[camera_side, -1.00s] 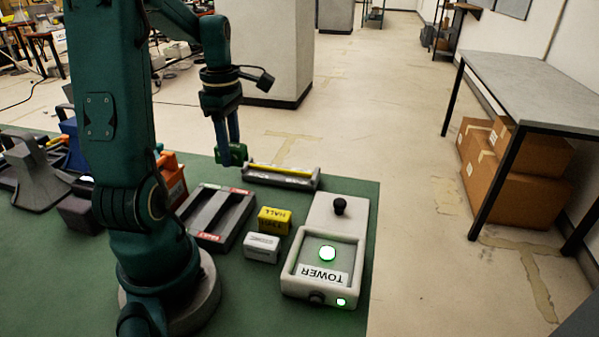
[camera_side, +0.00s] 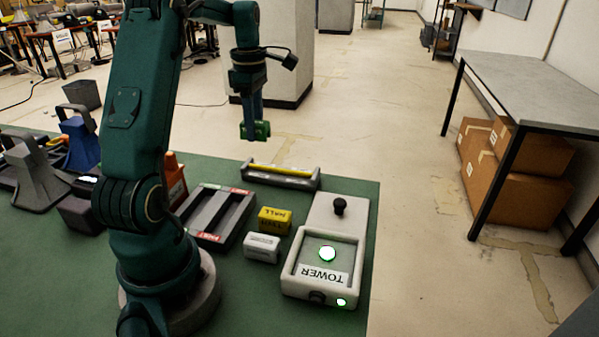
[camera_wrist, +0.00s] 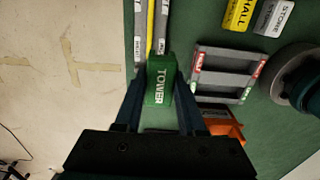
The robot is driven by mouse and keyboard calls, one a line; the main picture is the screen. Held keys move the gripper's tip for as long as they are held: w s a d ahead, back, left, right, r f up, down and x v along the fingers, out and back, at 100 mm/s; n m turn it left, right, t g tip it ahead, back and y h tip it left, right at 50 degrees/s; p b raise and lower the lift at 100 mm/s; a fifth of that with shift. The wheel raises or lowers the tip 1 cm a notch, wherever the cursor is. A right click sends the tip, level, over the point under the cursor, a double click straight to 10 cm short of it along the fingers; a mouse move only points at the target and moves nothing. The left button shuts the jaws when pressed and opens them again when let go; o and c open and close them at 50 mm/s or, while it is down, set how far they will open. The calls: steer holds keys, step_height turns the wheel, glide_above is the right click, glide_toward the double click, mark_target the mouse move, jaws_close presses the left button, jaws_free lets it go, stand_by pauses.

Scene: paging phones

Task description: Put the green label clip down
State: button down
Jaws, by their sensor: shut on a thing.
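The green label clip (camera_wrist: 158,85), marked TOWER, is held between the fingers of my gripper (camera_wrist: 160,104) in the wrist view. In the side view my gripper (camera_side: 254,130) is shut on the green clip (camera_side: 262,130), well above the mat's far edge. A yellow clip (camera_side: 274,220) marked HALL and a white clip (camera_side: 262,247) stand on the mat. The wrist view reads the white one (camera_wrist: 274,16) as STORE. A long grey rack (camera_side: 282,177) with a yellow strip lies at the back of the mat.
A grey two-slot tray (camera_side: 237,232) with red and green labels lies left of the clips. A white pager box (camera_side: 303,285) labelled TOWER, with a lit green light, stands at the right. Orange and blue phones stand left. Bare green mat (camera_side: 240,300) lies in front.

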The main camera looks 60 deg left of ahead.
glide_above(299, 171)
step_height(299, 171, down, 6)
steer(key=shift+r, duration=0.1)
steer(key=shift+f, duration=1.9)
steer(key=shift+f, duration=0.15)
steer(key=c, duration=0.5)
jaws_free()
